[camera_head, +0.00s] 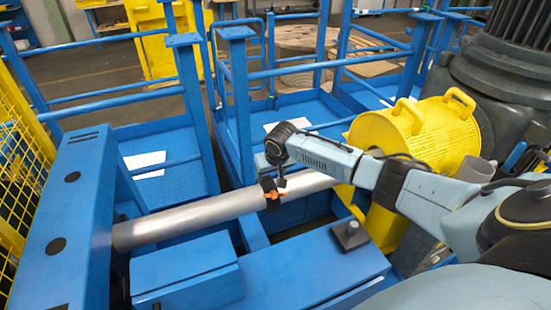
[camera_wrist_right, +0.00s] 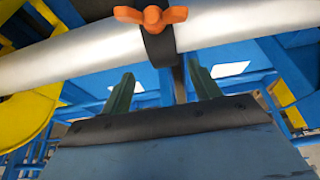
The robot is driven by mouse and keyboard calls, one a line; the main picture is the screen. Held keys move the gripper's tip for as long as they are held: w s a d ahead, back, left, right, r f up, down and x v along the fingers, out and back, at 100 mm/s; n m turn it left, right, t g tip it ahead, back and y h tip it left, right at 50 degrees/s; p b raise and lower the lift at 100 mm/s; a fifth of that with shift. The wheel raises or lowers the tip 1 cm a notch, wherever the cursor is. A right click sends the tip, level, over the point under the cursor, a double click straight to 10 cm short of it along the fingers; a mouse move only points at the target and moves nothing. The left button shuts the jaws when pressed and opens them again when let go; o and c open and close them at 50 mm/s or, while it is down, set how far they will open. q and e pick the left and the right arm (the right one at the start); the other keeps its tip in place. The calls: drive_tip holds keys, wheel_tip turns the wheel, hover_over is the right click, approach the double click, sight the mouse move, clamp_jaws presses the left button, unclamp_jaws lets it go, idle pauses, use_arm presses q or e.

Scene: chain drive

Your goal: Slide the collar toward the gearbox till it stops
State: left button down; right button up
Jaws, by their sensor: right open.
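The collar (camera_head: 267,185) is a dark ring with an orange wing screw around the long grey shaft (camera_head: 190,219), left of the yellow guard. In the right wrist view the collar (camera_wrist_right: 158,42) shows close up, with its orange wing screw on the near side and a dark tab hanging below. My right gripper (camera_head: 281,182) is at the shaft beside the collar. In the wrist view its two fingers (camera_wrist_right: 160,70) are apart, one on either side of the tab; contact cannot be told. The dark housing under the finned motor (camera_head: 485,90) may be the gearbox. My left gripper is out of view.
A yellow perforated guard (camera_head: 425,135) with handles stands at the shaft's right end. A blue housing (camera_head: 70,220) stands at its left end. Blue railings (camera_head: 235,100) stand behind. The shaft left of the collar is bare.

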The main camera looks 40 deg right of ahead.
drive_tip(key=d+v, duration=0.1)
drive_tip(key=v, duration=0.7)
drive_tip(key=shift+s+a+r+p, duration=0.15)
drive_tip(key=shift+a+r+p, duration=0.1)
drive_tip(key=shift+a+p, duration=0.2)
